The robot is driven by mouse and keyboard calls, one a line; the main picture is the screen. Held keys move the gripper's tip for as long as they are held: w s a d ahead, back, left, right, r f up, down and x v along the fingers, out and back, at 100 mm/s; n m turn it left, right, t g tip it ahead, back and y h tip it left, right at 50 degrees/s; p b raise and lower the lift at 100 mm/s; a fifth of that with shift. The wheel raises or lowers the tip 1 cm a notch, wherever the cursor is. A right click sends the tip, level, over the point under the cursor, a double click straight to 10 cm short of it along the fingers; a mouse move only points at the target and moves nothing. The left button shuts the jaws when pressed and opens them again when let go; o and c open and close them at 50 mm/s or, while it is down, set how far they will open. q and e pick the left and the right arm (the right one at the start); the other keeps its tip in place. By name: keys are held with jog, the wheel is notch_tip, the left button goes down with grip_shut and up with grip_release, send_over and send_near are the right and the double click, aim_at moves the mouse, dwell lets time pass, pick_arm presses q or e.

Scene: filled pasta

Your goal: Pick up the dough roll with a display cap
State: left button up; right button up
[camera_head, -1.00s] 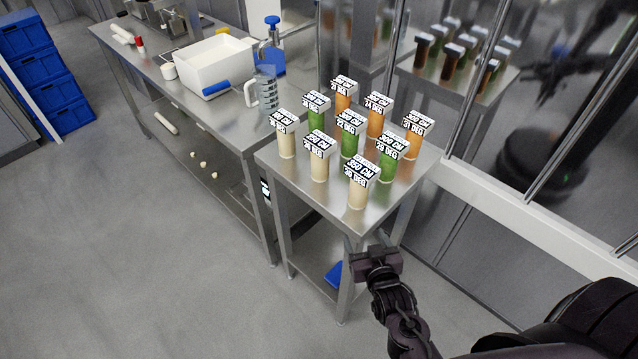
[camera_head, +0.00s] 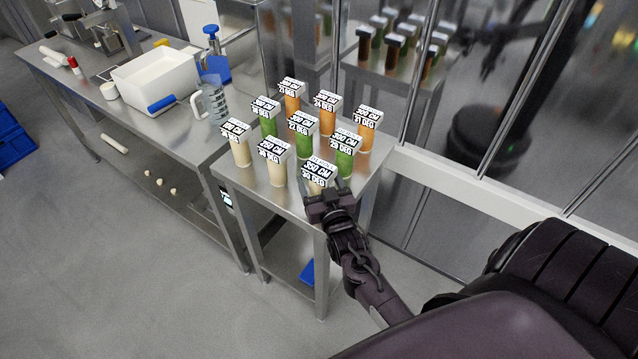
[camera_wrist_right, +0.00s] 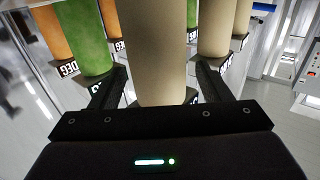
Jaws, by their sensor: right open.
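Several dough rolls stand upright on a small steel table (camera_head: 258,182), in a cream row, a green row and an orange row. Each has a flat white-and-black display cap with lettering. My right gripper (camera_head: 322,188) is open at the nearest cream roll (camera_head: 315,187), just below its cap (camera_head: 319,171). In the right wrist view this cream roll (camera_wrist_right: 155,45) stands between the two open fingers of the right gripper (camera_wrist_right: 160,78); contact cannot be told. A green roll (camera_wrist_right: 84,35) is beside it. My left gripper is not in view.
Neighbouring rolls, a cream one (camera_head: 277,172) and a green one (camera_head: 343,163), stand close to the right gripper. A longer steel bench at the left holds a white bin (camera_head: 155,80) and a clear jug (camera_head: 213,103). Glass panels stand behind the table.

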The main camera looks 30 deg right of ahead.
jog(key=c, duration=1.1)
jog(key=shift+c, duration=0.5)
jog(key=shift+r, duration=0.15)
